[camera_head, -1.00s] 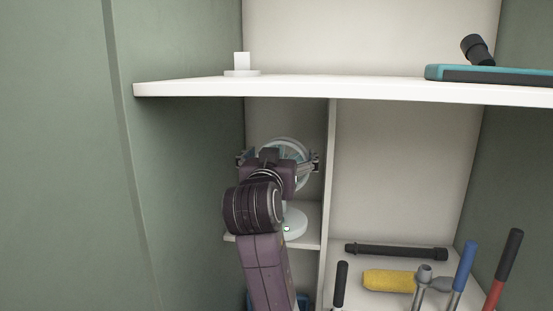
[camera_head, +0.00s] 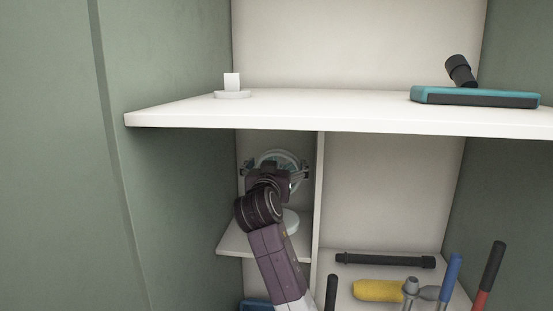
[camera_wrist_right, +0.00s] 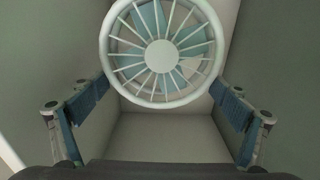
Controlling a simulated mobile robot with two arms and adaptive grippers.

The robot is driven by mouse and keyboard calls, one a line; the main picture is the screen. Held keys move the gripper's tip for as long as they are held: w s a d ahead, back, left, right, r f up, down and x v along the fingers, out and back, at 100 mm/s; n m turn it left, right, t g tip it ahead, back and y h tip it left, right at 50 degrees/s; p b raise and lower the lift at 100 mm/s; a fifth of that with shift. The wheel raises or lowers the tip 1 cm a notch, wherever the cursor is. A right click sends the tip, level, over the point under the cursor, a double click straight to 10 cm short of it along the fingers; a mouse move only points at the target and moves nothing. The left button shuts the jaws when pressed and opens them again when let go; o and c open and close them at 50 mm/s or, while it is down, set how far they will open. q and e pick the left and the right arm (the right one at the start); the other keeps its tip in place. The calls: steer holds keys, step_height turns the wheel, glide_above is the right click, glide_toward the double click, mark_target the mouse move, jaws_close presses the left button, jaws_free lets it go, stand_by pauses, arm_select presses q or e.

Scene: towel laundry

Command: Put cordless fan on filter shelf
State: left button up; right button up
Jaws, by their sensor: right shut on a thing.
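The cordless fan has a white ring with slats and a pale blue inside (camera_wrist_right: 161,53). In the head view the fan (camera_head: 291,222) stands upright in the narrow left compartment under the long shelf, its round white base at the small lower shelf (camera_head: 238,243). I cannot tell whether the base touches it. My right gripper (camera_head: 276,172) is shut on the fan, its fingers on either side of the ring. In the wrist view the fingers (camera_wrist_right: 160,88) flank the fan's lower half. My right arm hides the fan's middle. My left gripper is not in view.
The long white shelf (camera_head: 200,113) runs just above, with a small white stand (camera_head: 232,86) and a teal case (camera_head: 475,96) on it. A divider (camera_head: 319,190) borders the compartment on the right. Beyond it are a black bar (camera_head: 385,260), a yellow tool (camera_head: 376,290) and upright handles.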

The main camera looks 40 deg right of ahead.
step_height(320, 180, down, 4)
steer(key=shift+d+f+p, duration=0.1)
steer(key=shift+p, duration=1)
steer(key=shift+f, duration=0.15)
steer(key=o, duration=1.7)
steer(key=shift+f, duration=0.35)
steer(key=shift+o, duration=0.6)
steer(key=shift+r, duration=0.15)
steer(key=shift+s+a, duration=0.1)
steer(key=shift+a, duration=0.1)
steer(key=b+v, duration=0.4)
steer(key=v, duration=0.7)
steer(key=shift+s+a, duration=0.25)
steer(key=shift+a, duration=0.1)
